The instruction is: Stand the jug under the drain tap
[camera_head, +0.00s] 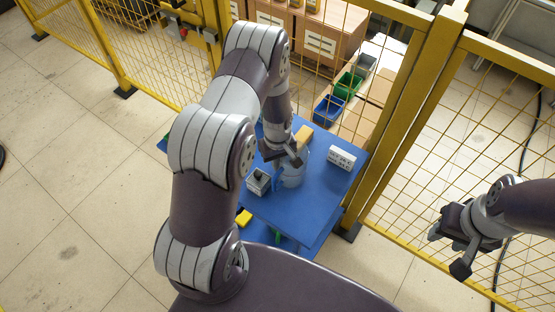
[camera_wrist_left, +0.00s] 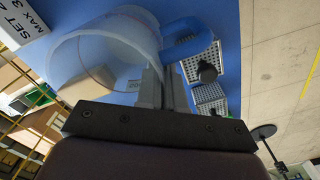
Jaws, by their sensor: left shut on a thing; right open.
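A clear, see-through jug (camera_head: 292,177) stands on the blue table (camera_head: 325,190). In the left wrist view the jug (camera_wrist_left: 98,50) shows its round wall, and a blue handle (camera_wrist_left: 187,38) is at its right. My left gripper (camera_head: 288,157) is at the jug's upper part; in the left wrist view its fingers (camera_wrist_left: 162,90) are shut beside the handle, at the jug's edge. The exact contact is partly hidden. My right gripper (camera_head: 455,252) is open and empty, off the table at the right. I cannot clearly identify the drain tap.
A grey block with a black knob (camera_head: 258,182) stands left of the jug; it also shows in the left wrist view (camera_wrist_left: 205,70). Yellow mesh fencing (camera_head: 450,165) and bins (camera_head: 347,86) lie beyond the table.

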